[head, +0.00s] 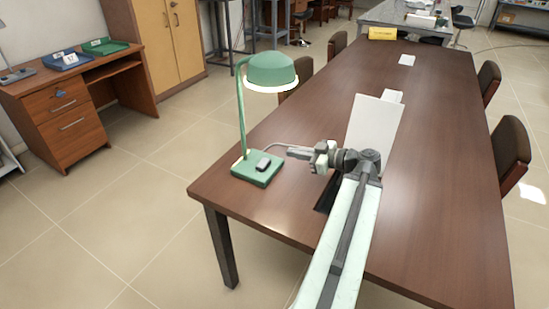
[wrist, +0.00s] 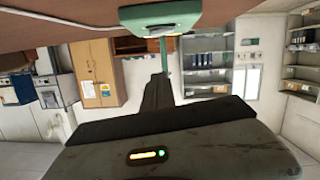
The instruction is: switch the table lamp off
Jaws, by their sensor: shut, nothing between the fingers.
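The green table lamp (head: 271,68) stands near the left front corner of the long brown table (head: 440,200). The underside rim of its shade glows white, so it looks lit. Its square green base (head: 247,172) carries a small grey switch (head: 263,163). My gripper (head: 291,152) is shut and empty, to the right of the base and pointing towards it, with a small gap between. In the wrist view, which looks upside down, the lamp base (wrist: 183,17) shows at the top, beyond my dark fingers (wrist: 158,88). The shade is out of that view.
A pale cord runs from the lamp base along the table near my gripper. Chairs (head: 509,150) line the table's sides. A wooden desk (head: 75,110) with trays stands at the left; the floor between is clear.

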